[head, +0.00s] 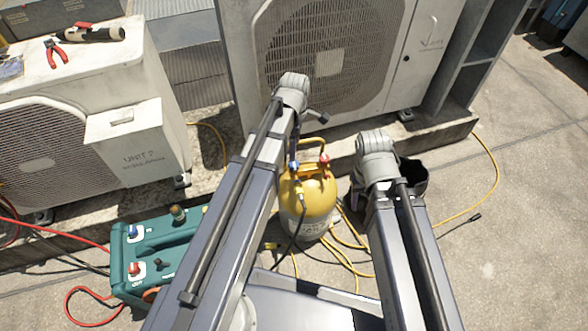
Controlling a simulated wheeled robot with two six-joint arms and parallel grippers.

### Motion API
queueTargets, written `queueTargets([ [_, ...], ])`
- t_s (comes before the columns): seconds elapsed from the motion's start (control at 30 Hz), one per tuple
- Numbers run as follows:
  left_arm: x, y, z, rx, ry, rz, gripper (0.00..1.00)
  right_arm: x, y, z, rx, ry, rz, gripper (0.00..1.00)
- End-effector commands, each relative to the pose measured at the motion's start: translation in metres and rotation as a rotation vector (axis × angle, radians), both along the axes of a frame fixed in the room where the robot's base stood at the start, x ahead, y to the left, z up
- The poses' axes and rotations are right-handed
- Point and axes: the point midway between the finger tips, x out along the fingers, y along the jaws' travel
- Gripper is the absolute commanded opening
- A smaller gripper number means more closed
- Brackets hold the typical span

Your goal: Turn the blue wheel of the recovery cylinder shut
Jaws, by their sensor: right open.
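The recovery cylinder (318,196) is yellow on top and pale below. It stands upright on the roof between my two arms. Its blue wheel (294,166) is on the left of the top, close beside my left arm. A red wheel (324,160) is on the right of the top, under a yellow handle loop. My right arm rises to the right of the cylinder. My right gripper is open and mostly hidden by its own arm; I see no contact with the cylinder.
Large condenser units stand behind (335,45) and at left (75,120). A green recovery machine (150,250) is at lower left with red hoses. Yellow hoses (345,258) lie around the cylinder's base. A black round object (414,176) is partly behind my right arm. Open concrete lies right.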

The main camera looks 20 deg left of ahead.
Motion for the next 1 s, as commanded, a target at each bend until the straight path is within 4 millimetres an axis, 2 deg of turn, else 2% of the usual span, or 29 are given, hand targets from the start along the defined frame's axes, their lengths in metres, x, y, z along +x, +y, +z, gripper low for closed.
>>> queueTargets([
  [0.27, 0.001, 0.002, -0.004, -0.002, -0.001, 0.028, 0.76, 0.0, 0.0, -0.004, 0.0, 0.0, 0.0, 0.5],
  [0.47, 0.001, 0.002, -0.016, -0.001, -0.001, 0.026, 0.76, 0.0, 0.0, -0.016, -0.002, -0.001, 0.0, 0.5],
  [1.0, 0.001, 0.002, -0.078, -0.001, -0.001, 0.025, 0.76, 0.001, 0.0, -0.078, -0.001, -0.002, 0.009, 0.5],
])
